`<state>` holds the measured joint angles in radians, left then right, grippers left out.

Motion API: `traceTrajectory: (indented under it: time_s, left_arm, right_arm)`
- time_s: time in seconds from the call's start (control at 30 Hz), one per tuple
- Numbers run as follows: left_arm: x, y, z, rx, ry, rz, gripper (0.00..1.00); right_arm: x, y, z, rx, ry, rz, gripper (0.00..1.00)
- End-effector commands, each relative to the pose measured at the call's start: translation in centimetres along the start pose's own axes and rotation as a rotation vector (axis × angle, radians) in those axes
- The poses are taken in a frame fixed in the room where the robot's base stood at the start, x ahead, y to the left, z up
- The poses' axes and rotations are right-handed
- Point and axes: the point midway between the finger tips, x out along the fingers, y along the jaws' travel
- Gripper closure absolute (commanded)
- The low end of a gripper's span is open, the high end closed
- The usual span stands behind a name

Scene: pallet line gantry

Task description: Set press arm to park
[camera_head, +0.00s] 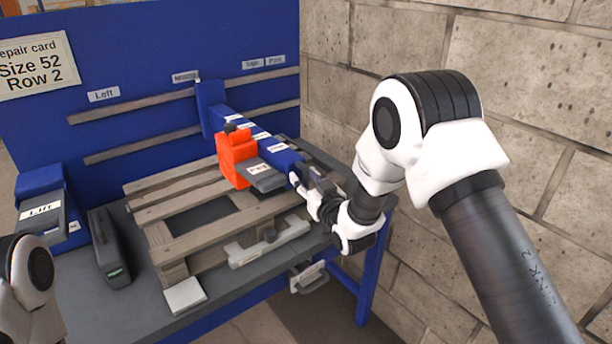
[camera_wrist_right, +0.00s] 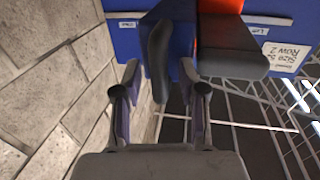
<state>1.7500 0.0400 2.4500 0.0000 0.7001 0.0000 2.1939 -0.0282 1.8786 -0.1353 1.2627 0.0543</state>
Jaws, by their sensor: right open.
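The press arm (camera_head: 275,153) is a long blue beam with white labels, reaching from the blue back panel over the wooden pallet. An orange block (camera_head: 235,153) with a grey labelled head rides on it. My right gripper (camera_head: 308,186) is at the beam's near right end. In the right wrist view, my right gripper (camera_wrist_right: 158,95) is open, with a dark rounded grip (camera_wrist_right: 158,58) on the blue beam ahead between its fingers. Whether the fingers touch it I cannot tell. My left gripper is out of view.
The pallet (camera_head: 185,210) lies on a grey bench. A labelled grey tool (camera_head: 42,218), a dark case (camera_head: 108,248) and a white pad (camera_head: 185,295) are at the left. A sign "Left" (camera_head: 104,94) and other small signs mark the panel. A block wall (camera_head: 500,90) bounds the right.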

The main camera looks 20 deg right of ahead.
Motion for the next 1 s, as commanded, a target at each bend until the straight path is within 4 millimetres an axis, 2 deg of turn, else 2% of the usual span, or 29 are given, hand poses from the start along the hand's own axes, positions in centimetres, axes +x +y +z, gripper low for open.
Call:
traceTrajectory:
  time_s: [0.2, 0.27, 0.3, 0.33, 0.57, 0.73, 0.87, 1.0]
  left_arm:
    - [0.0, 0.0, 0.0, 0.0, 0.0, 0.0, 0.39]
    - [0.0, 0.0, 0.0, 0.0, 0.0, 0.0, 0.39]
    - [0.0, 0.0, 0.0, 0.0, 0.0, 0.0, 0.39]
    - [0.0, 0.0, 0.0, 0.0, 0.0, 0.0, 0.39]
    - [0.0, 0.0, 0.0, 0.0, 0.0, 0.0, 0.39]
    - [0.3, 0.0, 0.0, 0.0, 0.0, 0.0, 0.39]
    - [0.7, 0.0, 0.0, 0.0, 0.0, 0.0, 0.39]
    - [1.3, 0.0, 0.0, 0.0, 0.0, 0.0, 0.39]
  right_arm:
    - [0.1, 0.0, 0.1, 0.001, -0.002, 0.0, 0.59]
    - [0.1, 0.0, 0.1, 0.001, -0.002, 0.0, 0.8]
    - [0.1, 0.0, 0.1, 0.001, -0.002, 0.0, 0.94]
    - [0.1, 0.0, 0.1, 0.001, -0.002, 0.0, 1.0]
    - [0.1, 0.1, 0.1, 0.001, -0.001, 0.0, 1.0]
    - [0.3, 0.9, 0.1, 0.001, -0.001, 0.002, 1.0]
    - [0.6, 2.8, 0.2, 0.003, 0.002, 0.005, 1.0]
    - [1.2, 6.1, 0.2, 0.003, 0.005, 0.008, 1.0]
